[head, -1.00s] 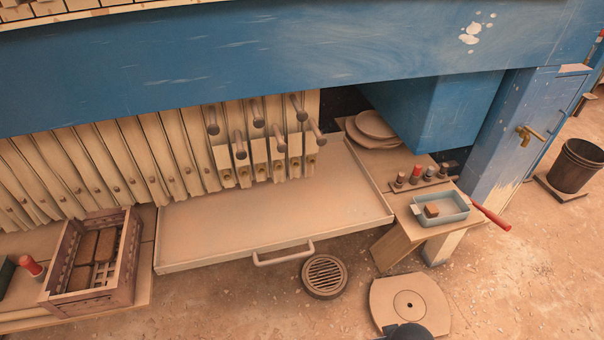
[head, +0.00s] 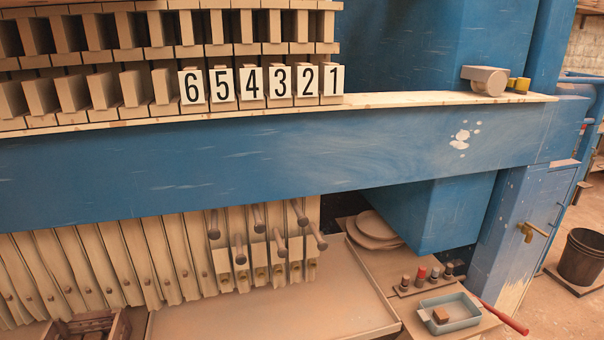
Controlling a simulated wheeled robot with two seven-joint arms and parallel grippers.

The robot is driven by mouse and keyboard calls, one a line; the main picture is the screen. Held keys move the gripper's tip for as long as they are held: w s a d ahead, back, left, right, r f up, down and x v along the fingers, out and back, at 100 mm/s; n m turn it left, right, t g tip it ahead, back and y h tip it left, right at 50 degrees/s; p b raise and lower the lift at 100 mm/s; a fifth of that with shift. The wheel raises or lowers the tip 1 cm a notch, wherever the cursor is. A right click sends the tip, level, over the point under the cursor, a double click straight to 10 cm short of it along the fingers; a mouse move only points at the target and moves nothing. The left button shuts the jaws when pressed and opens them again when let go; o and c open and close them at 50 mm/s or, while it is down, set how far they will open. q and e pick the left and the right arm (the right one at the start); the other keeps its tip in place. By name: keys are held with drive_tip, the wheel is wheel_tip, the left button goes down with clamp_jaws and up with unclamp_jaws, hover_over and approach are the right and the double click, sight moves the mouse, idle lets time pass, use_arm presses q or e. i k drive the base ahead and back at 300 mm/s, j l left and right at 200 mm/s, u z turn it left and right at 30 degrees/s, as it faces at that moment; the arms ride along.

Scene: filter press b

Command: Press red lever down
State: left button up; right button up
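The red lever (head: 503,318) is at the lower right in the head view. Its red handle slants down to the right from beside the small side table. Its near tip is lower than its inner end, which sits by the blue-grey tray. Neither of my grippers is in view, so nothing is seen touching the lever.
A blue-grey tray (head: 421,318) holding a small brown block (head: 440,315) is left of the lever. Several small knobs stand in a row behind it. A blue post with a brass handle (head: 532,231) and a dark bucket (head: 581,257) are to the right.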

sight(511, 322)
drive_tip(key=i+l+u, duration=0.15)
drive_tip(key=l+u, duration=0.35)
drive_tip(key=l, duration=1)
drive_tip(key=k+l+u, duration=0.15)
drive_tip(key=l+u, duration=0.3)
drive_tip(key=l, duration=0.95)
drive_tip(key=z, duration=1.35)
drive_tip(key=k+l+u, duration=0.25)
drive_tip(key=l+u, duration=0.2)
